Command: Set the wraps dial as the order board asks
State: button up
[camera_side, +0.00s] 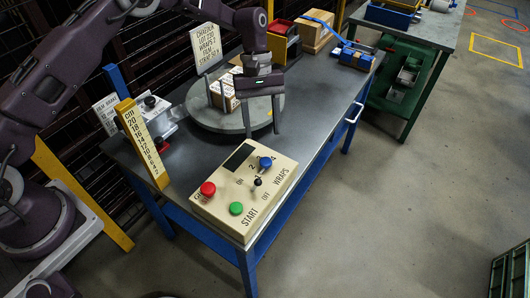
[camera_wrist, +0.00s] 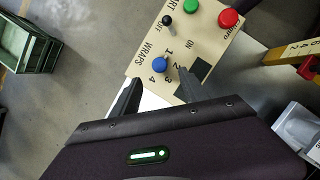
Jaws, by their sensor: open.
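The wraps dial (camera_side: 266,161) is a blue knob on the cream control box (camera_side: 222,196). The wrist view shows this dial (camera_wrist: 160,64) with figures 1 to 4 beside it; its pointer setting is too small to tell. The white order board (camera_side: 206,45) stands at the back of the table, with a WRAPS line whose figure looks like 4, though it is small. My gripper (camera_side: 262,132) is open and empty, fingers pointing down, above and behind the box's far edge, apart from the dial. In the wrist view my fingertips (camera_wrist: 158,90) lie just below the dial.
The box also bears a red button (camera_side: 208,188), a green button (camera_side: 236,208) and a black toggle switch (camera_side: 258,182). A round turntable (camera_side: 215,118) with a carton (camera_side: 218,92) is behind. A yellow cm gauge post (camera_side: 143,142) stands left.

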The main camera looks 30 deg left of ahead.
aim_at(266, 161)
jog(key=x, duration=0.8)
jog(key=shift+f, duration=0.2)
jog(key=shift+w, duration=0.1)
grip_shut()
jog(key=shift+m, duration=0.3)
jog(key=m+y, duration=0.1)
jog(key=m, duration=0.1)
jog(key=m+g+y, duration=0.1)
jog(key=m, duration=0.1)
jog(key=shift+w+d+m, duration=0.1)
jog(key=shift+d+m, duration=0.1)
jog(key=shift+m, duration=0.2)
jog(key=m+y, duration=0.1)
jog(key=m, duration=0.2)
jog(key=m+y, duration=0.1)
jog(key=m, duration=0.1)
jog(key=shift+d+m, duration=0.2)
jog(key=shift+m, duration=0.5)
